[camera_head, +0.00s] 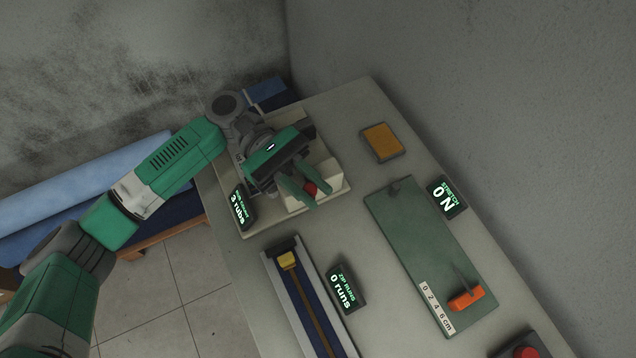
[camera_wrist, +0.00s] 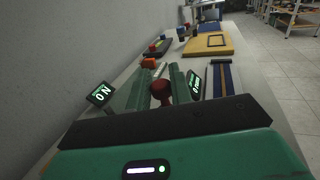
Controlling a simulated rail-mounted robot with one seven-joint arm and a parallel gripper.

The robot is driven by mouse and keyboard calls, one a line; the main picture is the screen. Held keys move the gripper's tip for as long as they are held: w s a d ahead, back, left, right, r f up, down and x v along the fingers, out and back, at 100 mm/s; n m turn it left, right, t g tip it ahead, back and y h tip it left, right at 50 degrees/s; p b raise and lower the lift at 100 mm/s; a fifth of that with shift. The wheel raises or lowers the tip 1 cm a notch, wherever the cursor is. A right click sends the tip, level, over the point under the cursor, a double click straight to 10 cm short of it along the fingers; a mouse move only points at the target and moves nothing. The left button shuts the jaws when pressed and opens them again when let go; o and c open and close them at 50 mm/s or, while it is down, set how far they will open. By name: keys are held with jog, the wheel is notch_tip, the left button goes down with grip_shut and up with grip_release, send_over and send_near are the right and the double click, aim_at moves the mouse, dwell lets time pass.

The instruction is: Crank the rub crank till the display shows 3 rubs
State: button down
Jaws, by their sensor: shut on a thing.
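The rub crank's red knob (camera_head: 310,188) sits at the right side of a cream-coloured machine (camera_head: 327,163) at the back of the table. My gripper (camera_head: 304,193) is shut on this red knob, with its green fingers on either side of it. In the wrist view the red knob (camera_wrist: 161,91) shows between the two green fingers. The rub count display (camera_head: 240,207) stands left of the machine and reads 3 rubs. The rest of the crank is hidden under my gripper.
A zip track (camera_head: 290,262) with a yellow slider lies in front, beside a display (camera_head: 344,288) reading 0 runs. A green stretch board (camera_head: 415,245) with an orange handle lies to the right, its display (camera_head: 446,197) reading 0 N. An orange pad (camera_head: 382,142) lies behind it.

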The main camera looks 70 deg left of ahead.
jog(key=shift+s+a+f+m+g+h+b, duration=0.15)
jog(key=shift+s+m+g+h+b, duration=0.25)
jog(key=shift+m+g+b, duration=0.85)
jog(key=shift+s+a+m+g+h+b, duration=0.35)
jog(key=shift+m+g+b, duration=0.35)
jog(key=shift+g, duration=1.05)
jog(key=shift+s+a+f+m+g+h+b, duration=0.1)
jog(key=shift+s+m+g+h+b, duration=0.3)
jog(key=shift+m+g+b, duration=0.85)
jog(key=shift+g, duration=0.45)
jog(key=c, duration=1.3)
grip_release()
jog(key=shift+r, duration=0.1)
jog(key=shift+p, duration=0.3)
jog(key=shift+r, duration=0.15)
jog(key=s+d+r+p, duration=0.4)
jog(key=s+d+p, duration=0.1)
jog(key=s+d, duration=0.5)
jog(key=shift+s+d+r, duration=0.2)
jog(key=shift+d+r, duration=0.15)
jog(key=shift+d, duration=0.7)
